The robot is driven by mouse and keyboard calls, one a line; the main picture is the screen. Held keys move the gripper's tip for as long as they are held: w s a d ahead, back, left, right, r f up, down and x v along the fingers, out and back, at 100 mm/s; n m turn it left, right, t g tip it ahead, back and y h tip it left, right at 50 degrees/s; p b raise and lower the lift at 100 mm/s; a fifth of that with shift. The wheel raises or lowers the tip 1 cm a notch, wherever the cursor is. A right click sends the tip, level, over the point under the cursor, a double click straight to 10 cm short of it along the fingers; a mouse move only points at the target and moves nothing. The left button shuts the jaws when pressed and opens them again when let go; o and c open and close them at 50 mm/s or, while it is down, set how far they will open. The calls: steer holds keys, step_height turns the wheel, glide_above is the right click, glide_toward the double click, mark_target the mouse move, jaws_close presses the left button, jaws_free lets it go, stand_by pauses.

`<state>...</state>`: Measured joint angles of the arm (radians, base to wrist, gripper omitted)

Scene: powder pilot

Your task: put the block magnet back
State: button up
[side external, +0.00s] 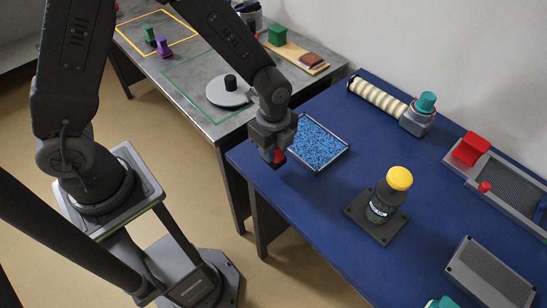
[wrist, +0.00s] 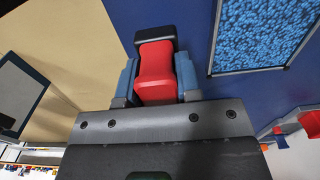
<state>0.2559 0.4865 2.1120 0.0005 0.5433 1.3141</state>
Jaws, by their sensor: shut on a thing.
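My gripper (side external: 273,150) is over the left edge of the blue table, just left of the tray of blue pellets. It is shut on a red-handled piece, which I take to be the block magnet (wrist: 155,72). In the wrist view its red waisted handle sits between the two blue-grey fingers, with a dark block (wrist: 153,34) at its far end. In the side view only a small red part (side external: 279,156) shows below my gripper, and the rest is hidden. I cannot tell its height above the table.
The dark-rimmed pellet tray (side external: 335,160) lies close by. A yellow-capped bottle (side external: 388,196) stands on a black plate. A cream roller (side external: 378,97), a grey fixture with a red block (side external: 471,149) and a grey box (side external: 486,271) lie right. The grey bench (side external: 185,68) is behind.

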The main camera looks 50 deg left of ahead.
steer(key=shift+f, duration=2)
steer(key=o, duration=1)
steer(key=shift+f, duration=0.15)
